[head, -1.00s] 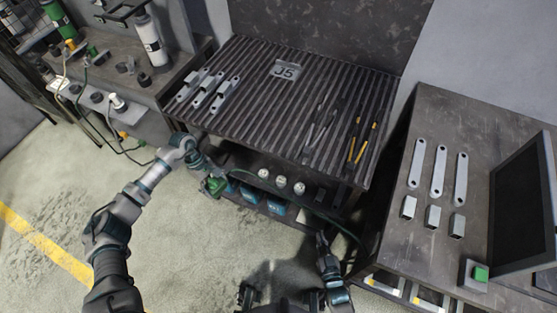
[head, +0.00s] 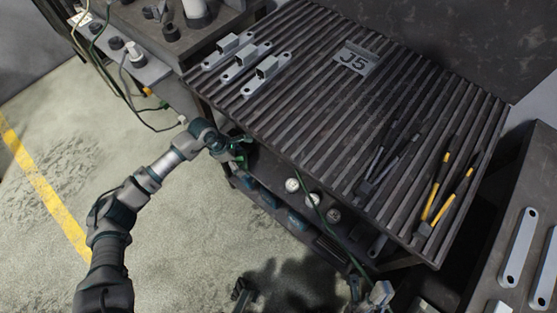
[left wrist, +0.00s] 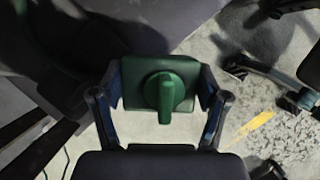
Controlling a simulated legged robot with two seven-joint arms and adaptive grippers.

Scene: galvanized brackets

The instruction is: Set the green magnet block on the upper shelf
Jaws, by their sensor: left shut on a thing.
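The green magnet block (head: 240,154) is at the end of my left arm, by the left end of the opening under the slatted table. In the left wrist view the block (left wrist: 185,73) has a round knob with a bar handle. My left gripper (head: 231,149) is shut on it, one finger at each side. The upper shelf (head: 268,166) is a dark board under the tabletop, partly hidden by it. I cannot tell whether the block touches the shelf. My right gripper (head: 379,293) is low at the right of centre, small and partly dark; its jaws are unclear.
Several white-topped jars (head: 292,185) stand along the upper shelf. Teal boxes (head: 268,199) sit on the lower shelf. The slatted tabletop (head: 310,90) overhangs with brackets (head: 240,66) and pliers (head: 438,190) on it. A green cable (head: 325,222) hangs across the shelf front at right.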

